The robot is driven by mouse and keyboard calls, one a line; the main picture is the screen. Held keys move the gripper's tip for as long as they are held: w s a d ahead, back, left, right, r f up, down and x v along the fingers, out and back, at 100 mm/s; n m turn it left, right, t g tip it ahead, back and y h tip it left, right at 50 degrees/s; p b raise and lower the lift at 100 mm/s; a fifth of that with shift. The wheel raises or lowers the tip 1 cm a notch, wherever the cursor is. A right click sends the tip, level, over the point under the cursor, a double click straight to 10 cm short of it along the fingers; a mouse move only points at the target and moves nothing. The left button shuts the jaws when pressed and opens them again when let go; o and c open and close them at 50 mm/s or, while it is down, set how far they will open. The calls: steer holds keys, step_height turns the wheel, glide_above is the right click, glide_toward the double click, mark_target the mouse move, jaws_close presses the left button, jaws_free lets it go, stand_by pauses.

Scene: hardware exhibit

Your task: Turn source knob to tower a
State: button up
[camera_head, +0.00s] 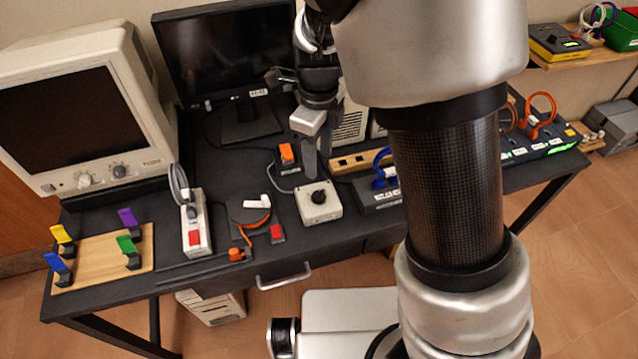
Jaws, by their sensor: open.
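A small light grey box with a black round knob (318,197) on top sits near the front edge of the black desk; I take it for the source knob, though its markings are too small to read. My gripper (317,172) points down just above and behind the knob, its dark fingers close over it. The jaws are open and hold nothing that I can see. Whether the fingers touch the knob cannot be told. No label reading tower a can be made out.
A white power strip (194,225), an orange-cabled item (250,212) and a wooden board with coloured clips (100,258) lie left of the knob box. A black device with a blue cable (378,193) stands to its right. Monitors (225,50) stand behind.

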mark_target(318, 193)
step_height(318, 193, down, 12)
steer(key=shift+f+b, duration=0.15)
steer(key=shift+b, duration=0.8)
steer(key=c, duration=1.1)
